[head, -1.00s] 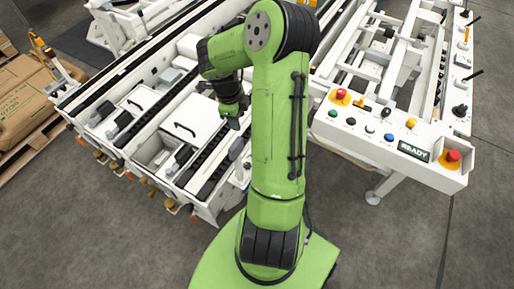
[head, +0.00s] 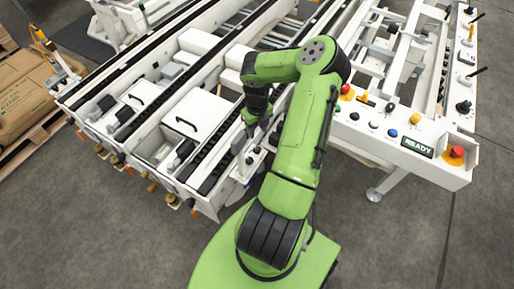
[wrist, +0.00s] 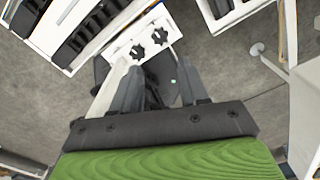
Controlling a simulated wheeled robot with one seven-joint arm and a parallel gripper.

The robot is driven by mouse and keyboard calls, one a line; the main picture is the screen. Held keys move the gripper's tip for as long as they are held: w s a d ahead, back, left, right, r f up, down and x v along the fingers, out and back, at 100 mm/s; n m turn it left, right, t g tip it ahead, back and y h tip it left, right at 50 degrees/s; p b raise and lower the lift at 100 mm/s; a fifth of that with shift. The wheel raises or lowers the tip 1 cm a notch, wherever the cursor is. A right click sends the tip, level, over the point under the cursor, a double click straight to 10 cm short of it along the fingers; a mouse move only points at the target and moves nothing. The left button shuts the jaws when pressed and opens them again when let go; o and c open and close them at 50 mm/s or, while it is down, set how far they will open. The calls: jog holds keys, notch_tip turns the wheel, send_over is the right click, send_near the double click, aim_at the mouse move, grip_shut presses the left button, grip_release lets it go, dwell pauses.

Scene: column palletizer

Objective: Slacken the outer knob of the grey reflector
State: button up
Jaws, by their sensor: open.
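Two black star-shaped knobs, one on the left (wrist: 137,51) and one on the right (wrist: 159,36), sit on a white bracket in the wrist view. I cannot tell for sure which is the outer one. A dark grey rounded part (wrist: 164,72), which looks like the grey reflector, lies below them, partly hidden by my fingers. My gripper (wrist: 158,82) is open, its two grey fingers apart with nothing held between them. The knobs lie beyond the fingertips. In the head view my gripper (head: 250,128) hangs over the near end of the white conveyor frame.
The white conveyor (head: 190,125) with black rails fills the left and middle. A control panel (head: 400,135) with buttons and a READY display stands at the right. Grey floor (head: 400,230) is clear in front.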

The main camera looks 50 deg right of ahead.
aim_at(257, 149)
notch_tip(257, 149, down, 12)
jog(key=b, duration=0.3)
jog(key=shift+b, duration=0.35)
jog(key=shift+c, duration=0.2)
jog(key=shift+r, duration=0.1)
jog(key=c, duration=0.7)
